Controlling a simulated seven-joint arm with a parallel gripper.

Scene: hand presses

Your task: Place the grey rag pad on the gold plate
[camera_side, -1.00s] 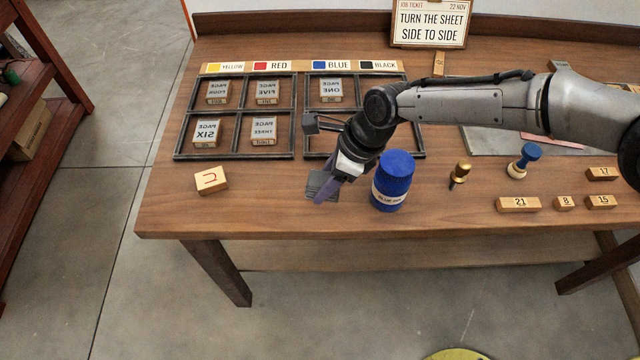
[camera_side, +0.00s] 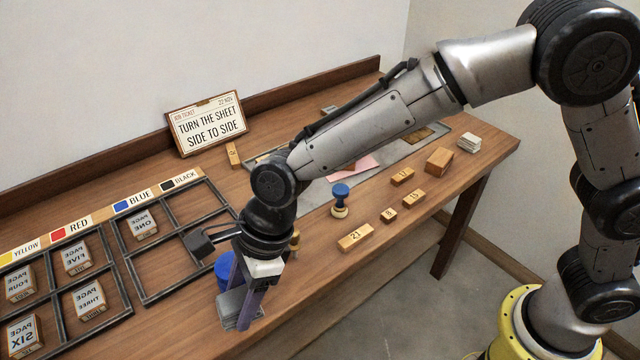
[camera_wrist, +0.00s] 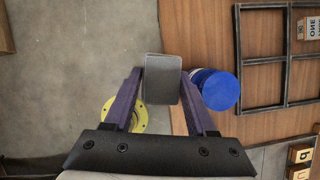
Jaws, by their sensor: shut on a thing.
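The grey rag pad (camera_wrist: 162,78) is clamped between the purple fingers of my gripper (camera_wrist: 162,92) in the wrist view. In the side view the pad (camera_side: 238,306) hangs at the tips of my gripper (camera_side: 242,312), near the bench's front edge; its exact height is hard to judge. A gold-brown plate (camera_side: 424,134) lies at the right end of the grey bed at the back right. It is well away from my gripper and partly behind my arm.
A blue ink can (camera_wrist: 217,88) stands beside my gripper, partly hidden in the side view (camera_side: 224,270). Black-framed trays (camera_side: 125,290) hold page blocks at left. A blue-knobbed stamp (camera_side: 340,198), numbered blocks (camera_side: 356,237) and a pink sheet (camera_side: 352,168) lie towards the right.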

